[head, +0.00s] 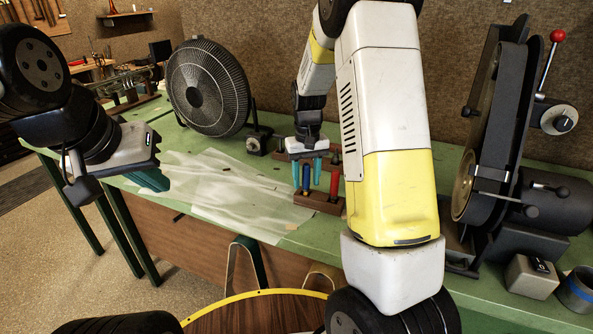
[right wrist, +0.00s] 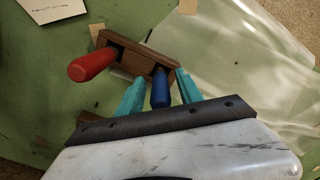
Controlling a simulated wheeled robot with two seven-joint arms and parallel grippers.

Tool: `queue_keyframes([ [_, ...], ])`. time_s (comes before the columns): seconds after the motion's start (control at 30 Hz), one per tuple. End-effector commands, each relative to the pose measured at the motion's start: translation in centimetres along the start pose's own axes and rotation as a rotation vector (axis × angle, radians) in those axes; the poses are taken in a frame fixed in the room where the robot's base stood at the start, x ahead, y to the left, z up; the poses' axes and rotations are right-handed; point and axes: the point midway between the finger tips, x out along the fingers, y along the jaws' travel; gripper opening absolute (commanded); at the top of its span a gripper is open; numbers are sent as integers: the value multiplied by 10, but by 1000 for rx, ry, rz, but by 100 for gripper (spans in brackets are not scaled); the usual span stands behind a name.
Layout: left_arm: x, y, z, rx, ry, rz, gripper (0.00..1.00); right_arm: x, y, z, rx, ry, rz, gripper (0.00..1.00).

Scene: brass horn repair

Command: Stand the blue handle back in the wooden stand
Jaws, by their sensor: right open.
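The wooden stand (head: 322,204) is a small brown block on the green bench; it also shows in the right wrist view (right wrist: 143,54). The blue handle (head: 306,180) is upright at one end of the stand, its far end at the stand in the right wrist view (right wrist: 160,90). The red handle (right wrist: 92,65) stands at the other end. My right gripper (head: 307,173) is open, with its teal fingers on either side of the blue handle and gaps visible on both sides. My left gripper (head: 150,180) is far left, away from the stand; its finger gap is unclear.
A translucent sheet (head: 215,187) lies on the green bench (head: 470,192) left of the stand. A black fan (head: 208,88) stands behind it. A belt grinder (head: 490,140) is at the right. A white card (right wrist: 50,8) lies near the stand.

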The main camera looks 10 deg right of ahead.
Motion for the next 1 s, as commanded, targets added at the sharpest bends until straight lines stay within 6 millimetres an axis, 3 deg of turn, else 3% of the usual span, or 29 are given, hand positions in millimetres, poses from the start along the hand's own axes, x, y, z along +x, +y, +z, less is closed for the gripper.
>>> queue_keyframes([
  [0.4, 0, 0, 0, 0, 0, 0, 0, -84, 0, -1, -1, 5, 0, 43],
  [0.7, 0, 0, 0, 0, 0, 0, 0, -118, 0, 3, 1, 11, -6, 43],
  [0.87, 0, 0, 0, 0, 0, 0, 0, -146, -2, 32, 11, 79, -52, 43],
  [1.0, 0, 0, 0, 0, 0, 0, 0, -179, -9, 80, 18, 189, -109, 43],
])
